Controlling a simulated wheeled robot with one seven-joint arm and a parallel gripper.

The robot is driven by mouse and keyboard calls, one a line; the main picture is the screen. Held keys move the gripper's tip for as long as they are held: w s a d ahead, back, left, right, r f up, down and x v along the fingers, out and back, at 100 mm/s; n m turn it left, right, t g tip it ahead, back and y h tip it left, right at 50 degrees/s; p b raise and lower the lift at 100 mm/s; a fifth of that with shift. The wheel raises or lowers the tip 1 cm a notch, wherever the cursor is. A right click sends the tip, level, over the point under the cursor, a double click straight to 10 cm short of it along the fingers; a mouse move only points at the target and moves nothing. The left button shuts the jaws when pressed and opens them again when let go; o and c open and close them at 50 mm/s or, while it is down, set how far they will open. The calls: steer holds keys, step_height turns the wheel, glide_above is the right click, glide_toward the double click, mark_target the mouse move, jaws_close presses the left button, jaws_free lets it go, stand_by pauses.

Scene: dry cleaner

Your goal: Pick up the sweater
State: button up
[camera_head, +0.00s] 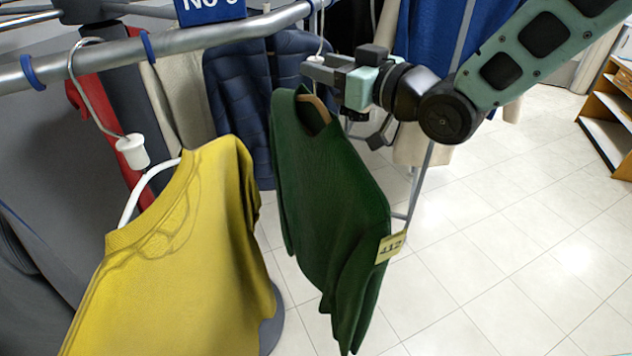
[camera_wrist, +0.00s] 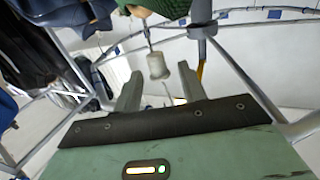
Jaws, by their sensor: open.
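A dark green sweater (camera_head: 325,195) hangs on a wooden hanger (camera_head: 314,106), with a yellow tag (camera_head: 389,247) at its side. A yellow sweater (camera_head: 185,260) hangs on a white hanger (camera_head: 140,190) at the left front. My gripper (camera_head: 312,72) is at the green sweater's neck, by the hanger's hook. In the wrist view my open gripper (camera_wrist: 158,88) has a white hanger collar (camera_wrist: 158,65) showing between and just beyond its fingertips. Green cloth (camera_wrist: 160,6) shows at the top edge there. I cannot tell whether the fingers touch the hanger.
A grey rail (camera_head: 190,52) with blue rings and a blue sign (camera_head: 209,10) crosses the upper left. A navy puffer jacket (camera_head: 268,85) and other garments hang behind. Wooden shelves (camera_head: 610,115) stand at the far right. The tiled floor (camera_head: 510,250) at the right is clear.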

steer(key=shift+p+x, duration=0.5)
steer(key=shift+x, duration=0.9)
jaws_close()
steer(key=shift+r, duration=0.1)
steer(key=shift+r, duration=0.15)
